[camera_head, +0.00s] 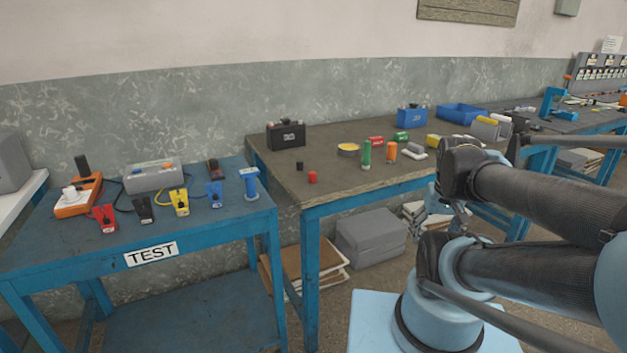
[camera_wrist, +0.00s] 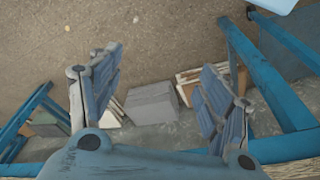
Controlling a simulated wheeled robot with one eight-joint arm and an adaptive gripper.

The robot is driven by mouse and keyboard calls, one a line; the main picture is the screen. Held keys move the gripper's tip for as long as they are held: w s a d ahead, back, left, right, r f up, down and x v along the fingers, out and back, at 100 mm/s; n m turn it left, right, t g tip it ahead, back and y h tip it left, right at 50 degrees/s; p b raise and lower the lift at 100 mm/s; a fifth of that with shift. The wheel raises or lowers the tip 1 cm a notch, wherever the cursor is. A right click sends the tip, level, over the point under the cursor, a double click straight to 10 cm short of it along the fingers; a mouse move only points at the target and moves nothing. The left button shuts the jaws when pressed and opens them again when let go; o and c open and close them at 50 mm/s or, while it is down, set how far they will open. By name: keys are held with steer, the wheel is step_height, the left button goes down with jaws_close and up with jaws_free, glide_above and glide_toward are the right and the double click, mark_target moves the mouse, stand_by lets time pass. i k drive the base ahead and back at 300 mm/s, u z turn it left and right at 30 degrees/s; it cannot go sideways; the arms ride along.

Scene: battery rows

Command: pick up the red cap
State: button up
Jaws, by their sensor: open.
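The red cap (camera_head: 312,177) is a small red cylinder standing near the front left corner of the brown-topped table (camera_head: 330,192) in the head view. A small black cap (camera_head: 299,165) stands just behind it to the left. My gripper (camera_wrist: 160,78) shows in the wrist view with its two blue-grey fingers spread wide and nothing between them. It points down toward the floor and grey boxes. The red cap is not visible in the wrist view. In the head view my arm is at the right, well apart from the cap, and its fingers cannot be made out clearly.
Green (camera_head: 366,154) and orange (camera_head: 391,151) cylinders, a yellow-topped round tin (camera_head: 348,149) and a black battery (camera_head: 286,134) share the tabletop. A blue TEST table (camera_head: 215,230) with meters and coloured clips stands left. The tabletop around the cap is mostly clear.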

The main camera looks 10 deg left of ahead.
mark_target(312, 175)
steer(key=z, duration=0.65)
steer(key=k, duration=0.85)
steer(key=u, duration=0.7)
